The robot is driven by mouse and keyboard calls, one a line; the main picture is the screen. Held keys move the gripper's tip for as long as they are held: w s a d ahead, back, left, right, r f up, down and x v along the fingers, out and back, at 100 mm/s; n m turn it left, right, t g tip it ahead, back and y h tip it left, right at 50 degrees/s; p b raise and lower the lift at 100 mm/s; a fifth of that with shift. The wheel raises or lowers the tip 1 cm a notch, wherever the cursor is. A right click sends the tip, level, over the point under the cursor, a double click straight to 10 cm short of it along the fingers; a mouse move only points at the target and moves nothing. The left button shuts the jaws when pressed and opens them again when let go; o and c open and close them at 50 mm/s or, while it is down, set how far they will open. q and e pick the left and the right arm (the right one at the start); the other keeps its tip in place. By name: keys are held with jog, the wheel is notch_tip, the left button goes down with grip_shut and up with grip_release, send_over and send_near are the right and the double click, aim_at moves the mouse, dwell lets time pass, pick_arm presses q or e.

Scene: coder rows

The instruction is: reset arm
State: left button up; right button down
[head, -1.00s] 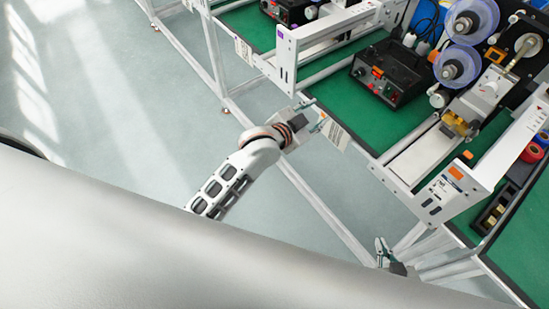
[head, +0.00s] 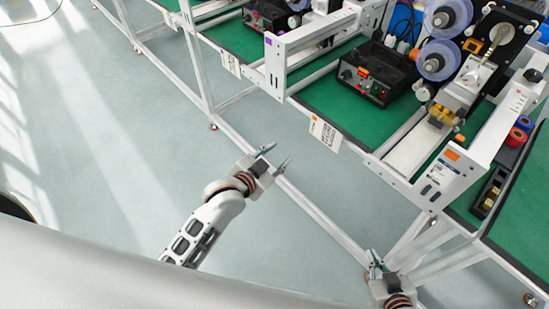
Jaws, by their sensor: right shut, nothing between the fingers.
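My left gripper (head: 279,155) is in the middle of the head view, at the end of my white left arm. Its two fingers are spread apart with nothing between them, and it points up and right toward the bench. Floor shows around it. My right gripper (head: 374,261) is low in the view, right of centre, near the white bench legs. It is shut and empty, pointing up. Most of my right arm is out of frame.
A white-framed bench with a green top (head: 330,94) fills the upper right. A label card (head: 324,133) hangs at its edge. A black control box (head: 376,76) and a white coder machine (head: 470,145) stand on it. The grey floor (head: 120,120) at left is clear.

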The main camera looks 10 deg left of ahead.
pick_arm(q)
jog(key=shift+s+f, duration=0.15)
dwell(0.4)
